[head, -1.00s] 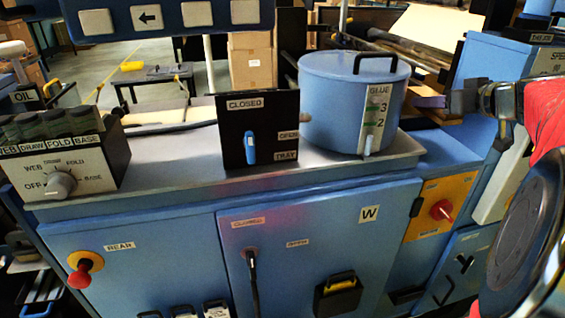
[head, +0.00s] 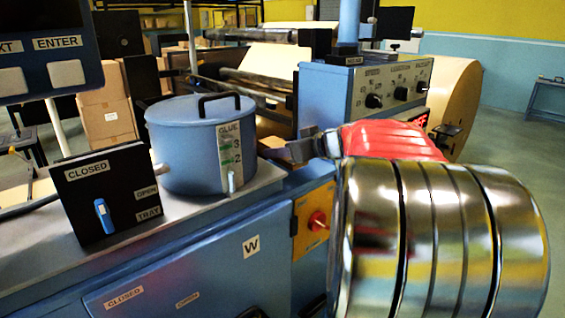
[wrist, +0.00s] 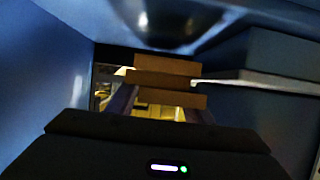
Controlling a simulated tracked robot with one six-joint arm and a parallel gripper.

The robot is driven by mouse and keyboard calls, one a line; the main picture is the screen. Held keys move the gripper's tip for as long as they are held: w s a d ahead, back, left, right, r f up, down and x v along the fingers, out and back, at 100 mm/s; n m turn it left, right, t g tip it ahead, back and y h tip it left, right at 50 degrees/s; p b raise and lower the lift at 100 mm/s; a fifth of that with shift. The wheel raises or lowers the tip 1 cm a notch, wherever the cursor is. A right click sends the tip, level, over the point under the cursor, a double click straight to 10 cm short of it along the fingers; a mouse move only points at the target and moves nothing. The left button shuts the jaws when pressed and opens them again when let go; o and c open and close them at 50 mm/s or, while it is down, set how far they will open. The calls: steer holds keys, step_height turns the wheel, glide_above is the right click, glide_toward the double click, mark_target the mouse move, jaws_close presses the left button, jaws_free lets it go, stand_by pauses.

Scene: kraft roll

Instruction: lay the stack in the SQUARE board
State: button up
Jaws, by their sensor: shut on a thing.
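My gripper (head: 288,151) is at the end of my arm, just right of the blue glue pot in the head view, and points left. In the wrist view my gripper (wrist: 165,106) is shut on a stack (wrist: 165,81) of flat brown pieces, lying one over another with edges out of line. No board marked SQUARE can be picked out in either view.
The glue pot (head: 200,145) stands close to my gripper on the metal tray top, beside a black CLOSED/OPEN panel (head: 113,195). A blue console with knobs (head: 372,92) stands behind my arm. A red knob (head: 317,221) is below. Blue walls crowd the wrist view.

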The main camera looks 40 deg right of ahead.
steer(key=shift+f, duration=1.85)
steer(key=shift+f, duration=0.1)
steer(key=o, duration=0.9)
steer(key=shift+c, duration=0.2)
steer(key=v, duration=1.2)
